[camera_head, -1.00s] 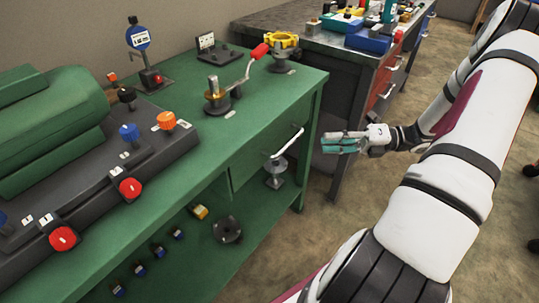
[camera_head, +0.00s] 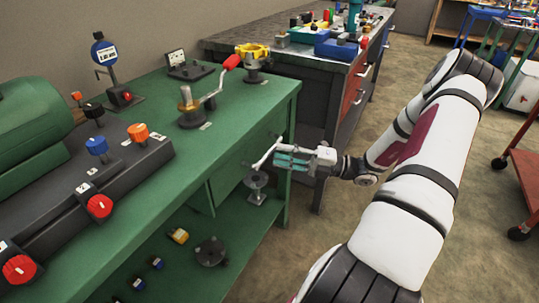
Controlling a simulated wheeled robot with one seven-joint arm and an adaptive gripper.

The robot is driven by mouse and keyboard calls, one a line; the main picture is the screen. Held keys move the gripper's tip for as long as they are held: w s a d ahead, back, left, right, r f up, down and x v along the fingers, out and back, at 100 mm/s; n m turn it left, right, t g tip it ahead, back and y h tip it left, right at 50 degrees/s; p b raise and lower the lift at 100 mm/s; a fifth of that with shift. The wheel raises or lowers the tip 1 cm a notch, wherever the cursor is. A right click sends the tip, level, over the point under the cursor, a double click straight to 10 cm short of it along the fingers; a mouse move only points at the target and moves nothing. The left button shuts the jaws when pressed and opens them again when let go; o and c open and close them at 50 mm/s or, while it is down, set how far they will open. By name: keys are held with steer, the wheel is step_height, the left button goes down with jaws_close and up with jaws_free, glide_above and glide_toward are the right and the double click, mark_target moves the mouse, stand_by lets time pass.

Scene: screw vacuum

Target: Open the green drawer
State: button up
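The green drawer (camera_head: 232,172) is set under the top of the green workbench, and its front looks flush with the bench. Its pale bar handle (camera_head: 264,155) slants across the front. My gripper (camera_head: 279,161) is just right of the handle, with its teal fingers pointing left toward it. The two fingers show as separate strips with a gap between them, and nothing is seen held. The fingertips overlap the handle's right side in the picture; I cannot tell whether they touch it.
The green workbench (camera_head: 235,113) carries a crank tool (camera_head: 190,108) and a control panel (camera_head: 120,165). A grey spool-like part (camera_head: 257,190) stands on the lower shelf below the handle. A second bench (camera_head: 290,48) stands behind. Floor to the right is open, with a red cart (camera_head: 525,175) beyond.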

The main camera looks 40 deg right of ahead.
mark_target(270, 150)
steer(key=shift+b+x, duration=0.35)
steer(key=shift+x, duration=1.75)
jaws_close()
